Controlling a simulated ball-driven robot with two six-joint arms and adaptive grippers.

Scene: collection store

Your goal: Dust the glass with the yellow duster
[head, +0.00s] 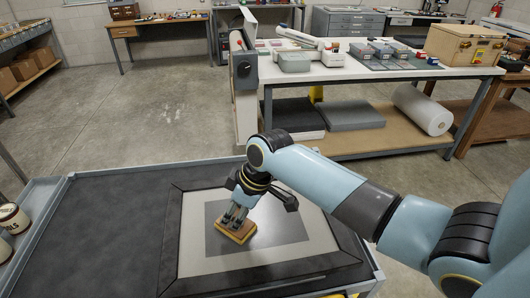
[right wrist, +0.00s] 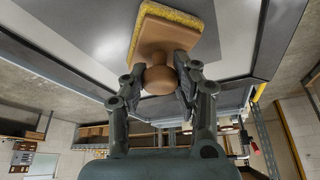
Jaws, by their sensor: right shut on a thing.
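The yellow duster (head: 236,231) is a flat block with a wooden back and a yellow pad; it is on the framed glass, left of its middle. In the right wrist view the duster (right wrist: 170,35) shows its round wooden knob between my fingers. My right gripper (head: 237,213) is shut on that knob from above; it also shows in the right wrist view (right wrist: 160,78). The glass (head: 300,257) lies flat in a dark frame (head: 170,240), with a pale mat and a grey picture under it. The pad seems to touch the glass. My left gripper is not in view.
The frame lies on a dark-topped cart (head: 110,220) with a raised rim. Tins (head: 12,217) stand at the far left. A white workbench (head: 370,72) with boxes and trays stands behind. The cart top left of the frame is clear.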

